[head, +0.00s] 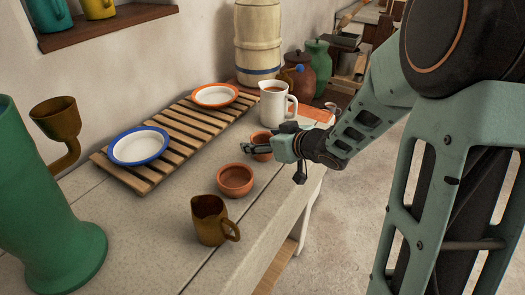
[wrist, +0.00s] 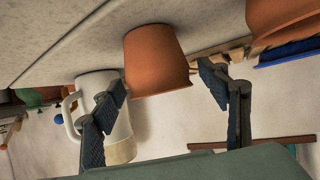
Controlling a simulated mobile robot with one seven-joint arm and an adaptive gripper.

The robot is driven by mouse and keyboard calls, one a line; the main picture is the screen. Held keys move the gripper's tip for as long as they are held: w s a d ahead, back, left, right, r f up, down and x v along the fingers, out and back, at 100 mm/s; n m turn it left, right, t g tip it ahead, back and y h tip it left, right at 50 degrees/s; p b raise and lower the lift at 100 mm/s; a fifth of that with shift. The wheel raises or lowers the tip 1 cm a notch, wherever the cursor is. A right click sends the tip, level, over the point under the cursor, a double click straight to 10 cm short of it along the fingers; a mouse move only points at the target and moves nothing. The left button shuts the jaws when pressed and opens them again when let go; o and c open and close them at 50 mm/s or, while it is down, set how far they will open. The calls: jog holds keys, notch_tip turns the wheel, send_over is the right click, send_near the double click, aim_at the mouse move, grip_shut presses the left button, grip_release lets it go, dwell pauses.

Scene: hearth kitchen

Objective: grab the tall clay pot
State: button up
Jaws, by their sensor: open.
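The tall clay pot (wrist: 157,60), plain orange-brown with a wider rim, stands on the counter. In the wrist view it appears upside down, ahead of my gripper (wrist: 163,85) and framed between the two spread fingers. No contact with either finger shows. In the head view the pot (head: 261,136) is mostly hidden behind my gripper (head: 247,148), which reaches in from the right with its fingers pointing left. The gripper is open and empty. A lower, wider clay pot (head: 235,181) stands nearer in the head view; part of a clay pot (wrist: 281,18) shows at the wrist view's upper right.
A white jug (head: 274,104) stands close behind the tall pot. A brown mug (head: 210,222) is in front. A slatted rack (head: 180,135) holds a blue-rimmed plate (head: 138,147) and an orange-rimmed plate (head: 215,95). A green vase (head: 60,230) stands left.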

jog(key=shift+c, duration=0.3)
jog(key=c, duration=1.3)
jog(key=shift+o, duration=0.2)
jog(key=shift+r, duration=0.15)
